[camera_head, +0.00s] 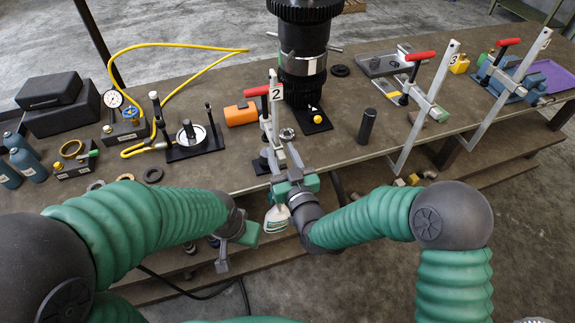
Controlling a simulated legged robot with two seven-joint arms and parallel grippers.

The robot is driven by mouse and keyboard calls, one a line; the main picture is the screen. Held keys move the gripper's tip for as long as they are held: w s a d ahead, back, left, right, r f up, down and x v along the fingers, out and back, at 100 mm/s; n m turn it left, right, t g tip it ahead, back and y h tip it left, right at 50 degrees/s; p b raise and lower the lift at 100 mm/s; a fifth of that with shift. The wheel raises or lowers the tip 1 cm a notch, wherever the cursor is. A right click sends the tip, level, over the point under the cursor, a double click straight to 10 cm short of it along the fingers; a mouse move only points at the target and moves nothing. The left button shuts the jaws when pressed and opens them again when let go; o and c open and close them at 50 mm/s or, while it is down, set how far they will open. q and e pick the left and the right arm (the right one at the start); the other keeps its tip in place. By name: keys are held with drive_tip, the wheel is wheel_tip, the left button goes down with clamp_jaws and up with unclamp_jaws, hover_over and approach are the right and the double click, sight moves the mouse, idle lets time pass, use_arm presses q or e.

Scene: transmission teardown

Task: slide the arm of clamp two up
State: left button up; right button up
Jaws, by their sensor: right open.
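Clamp two (275,108), marked with a "2", stands upright at the table's front middle, just before the black transmission housing. It has a pale metal bar and a red handle (257,90) pointing left near its top. A dark foot sits low on its left side. My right gripper (284,156) is open at the lower part of the clamp, its fingers pointing up and away from me. It overlaps the bar's lower end, and I cannot tell whether they touch. My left gripper (233,248) hangs in front of the table edge, away from the clamp; its jaw opening is unclear.
The black transmission housing (303,45) stands close behind clamp two. A black cylinder (367,126) stands to the right, before another red-handled clamp (427,95). A white-green bottle (276,219) is below the edge.

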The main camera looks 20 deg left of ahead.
drive_tip(key=p+v, duration=0.8)
drive_tip(key=v, duration=0.8)
drive_tip(key=shift+s, duration=0.2)
drive_tip(key=shift+d, duration=0.1)
